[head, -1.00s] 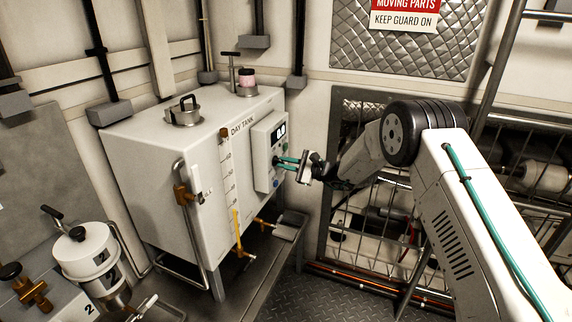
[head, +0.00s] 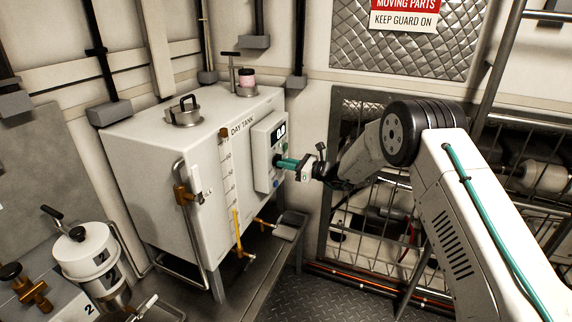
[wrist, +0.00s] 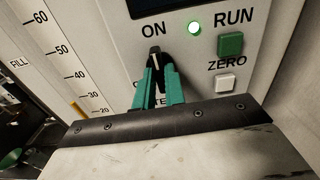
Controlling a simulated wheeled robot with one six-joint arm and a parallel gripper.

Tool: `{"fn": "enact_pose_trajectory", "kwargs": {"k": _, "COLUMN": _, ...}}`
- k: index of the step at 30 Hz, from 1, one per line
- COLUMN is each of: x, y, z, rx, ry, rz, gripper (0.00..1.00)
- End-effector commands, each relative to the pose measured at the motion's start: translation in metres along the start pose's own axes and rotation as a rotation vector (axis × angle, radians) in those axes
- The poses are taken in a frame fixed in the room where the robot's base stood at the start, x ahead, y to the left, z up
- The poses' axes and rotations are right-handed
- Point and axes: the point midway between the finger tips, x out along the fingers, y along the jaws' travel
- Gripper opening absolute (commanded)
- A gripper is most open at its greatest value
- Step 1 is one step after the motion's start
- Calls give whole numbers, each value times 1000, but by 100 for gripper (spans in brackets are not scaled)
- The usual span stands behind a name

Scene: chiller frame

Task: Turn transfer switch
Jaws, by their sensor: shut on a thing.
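The transfer switch (wrist: 154,58) is a small black knob with a pale pointer mark on the front panel (head: 262,152) of the white day tank (head: 165,165). In the wrist view its mark points up, towards the word ON. My gripper (head: 281,162) reaches the panel from the right, and its teal fingers (wrist: 158,72) are closed on both sides of the knob. The fingers hide the knob's lower part and much of the lettering to its left and below. In the head view the knob itself is hidden by the fingers.
Right of the knob are a lit green lamp (wrist: 194,28), a green RUN button (wrist: 231,44) and a white ZERO button (wrist: 227,82). A display (head: 279,132) sits above. A level scale (wrist: 58,60) stands to the left. A mesh guard (head: 350,225) stands behind my arm.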

Motion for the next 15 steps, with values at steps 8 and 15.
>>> {"fn": "enact_pose_trajectory", "kwargs": {"k": 8, "x": -2, "y": 0, "z": -3, "rx": 43, "ry": 4, "rz": -2, "gripper": 0}}
{"fn": "enact_pose_trajectory", "kwargs": {"k": 15, "x": -2, "y": 0, "z": -3, "rx": 45, "ry": 4, "rz": -2, "gripper": 0}}
